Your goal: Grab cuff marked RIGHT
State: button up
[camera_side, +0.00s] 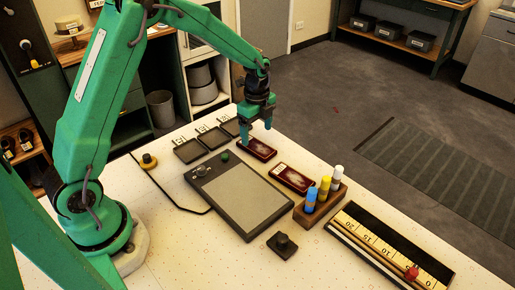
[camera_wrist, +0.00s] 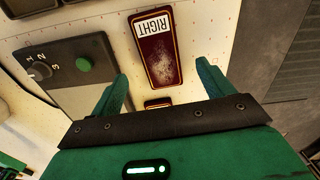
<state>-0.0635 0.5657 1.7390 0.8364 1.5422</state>
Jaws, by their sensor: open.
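A dark red cuff with a white label reading RIGHT (camera_wrist: 160,62) lies on the table, ahead of my fingers in the wrist view. It appears to be the far cuff (camera_side: 261,150) in the side view, where its label is not readable. My gripper (camera_side: 258,132) hangs above it, pointing down, and in the wrist view (camera_wrist: 162,88) its fingers are open and empty. A second dark red cuff (camera_side: 294,180) lies nearer in the side view. Only a sliver of it (camera_wrist: 157,103) shows in the wrist view, above my gripper's dark edge.
A dark panel with a green button (camera_side: 250,205) lies beside the cuffs. A wooden holder with several coloured bottles (camera_side: 320,203) stands close to the second cuff. Small dark trays (camera_side: 188,151) lie beyond the panel. A long ruler box (camera_side: 385,246) lies at right.

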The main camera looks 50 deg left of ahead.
aim_at(256, 146)
jog(key=shift+a+f, duration=0.15)
jog(key=shift+f, duration=2.35)
jog(key=shift+c, duration=0.4)
jog(key=c, duration=1.1)
